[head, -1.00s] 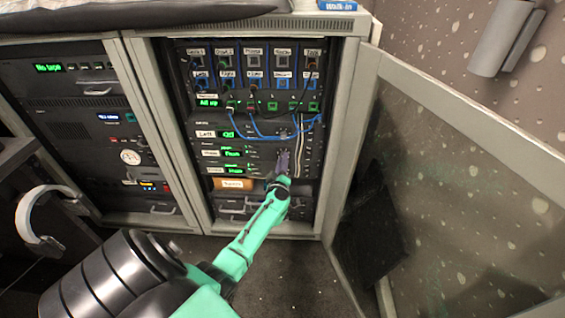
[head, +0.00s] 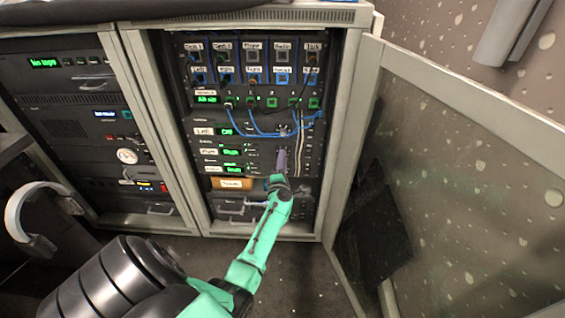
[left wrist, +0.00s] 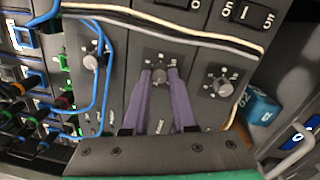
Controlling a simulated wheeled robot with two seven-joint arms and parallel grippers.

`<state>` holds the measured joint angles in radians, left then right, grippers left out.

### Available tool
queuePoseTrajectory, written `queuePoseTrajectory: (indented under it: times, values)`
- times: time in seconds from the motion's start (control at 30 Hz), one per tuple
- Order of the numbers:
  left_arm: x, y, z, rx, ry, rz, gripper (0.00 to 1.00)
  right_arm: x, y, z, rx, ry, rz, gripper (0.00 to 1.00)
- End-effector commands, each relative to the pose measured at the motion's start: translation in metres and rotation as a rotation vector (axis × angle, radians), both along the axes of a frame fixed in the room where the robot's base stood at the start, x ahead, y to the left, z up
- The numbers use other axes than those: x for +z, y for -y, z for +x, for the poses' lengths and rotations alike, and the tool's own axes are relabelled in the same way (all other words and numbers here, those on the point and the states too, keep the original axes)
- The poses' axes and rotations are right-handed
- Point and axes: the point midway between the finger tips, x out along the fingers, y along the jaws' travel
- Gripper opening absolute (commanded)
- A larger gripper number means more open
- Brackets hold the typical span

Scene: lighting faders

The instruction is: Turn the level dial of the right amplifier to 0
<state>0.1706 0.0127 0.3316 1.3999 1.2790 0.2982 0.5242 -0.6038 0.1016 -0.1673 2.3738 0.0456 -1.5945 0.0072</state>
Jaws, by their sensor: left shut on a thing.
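The middle amplifier panel (head: 231,152) sits in the right-hand rack, with a small label and a lit green display too blurred to read surely. Its dial (left wrist: 160,76) is a small grey knob ringed by scale marks in the left wrist view. My left gripper (left wrist: 159,82) has its two purple fingers closed on either side of that knob. It also shows in the head view (head: 282,160), reaching to the right part of the panel and hiding the knob there. My right gripper is not in view.
Similar dials flank the held one: one to its left (left wrist: 91,62) and one to its right (left wrist: 220,85). Blue cables (head: 262,130) and pale cables (left wrist: 200,38) run close to the gripper. An open glass door (head: 460,190) stands at the right of the rack.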

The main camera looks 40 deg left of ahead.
Motion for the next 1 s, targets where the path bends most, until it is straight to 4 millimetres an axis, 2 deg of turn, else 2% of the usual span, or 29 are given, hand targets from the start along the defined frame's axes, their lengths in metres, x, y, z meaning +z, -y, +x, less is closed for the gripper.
queuePoseTrajectory:
  times: [0.2, 0.6, 1.0]
  values:
    - [-0.004, 0.002, 0.0, -0.002, 0.122, -0.167, 0.0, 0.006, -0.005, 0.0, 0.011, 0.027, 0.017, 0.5]
    - [-0.003, 0.002, 0.001, -0.001, 0.336, -0.448, 0.0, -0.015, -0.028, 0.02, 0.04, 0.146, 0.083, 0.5]
    - [-0.002, 0.002, 0.0, 0.0, 0.45, -0.601, 0.0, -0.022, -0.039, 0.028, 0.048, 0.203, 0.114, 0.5]
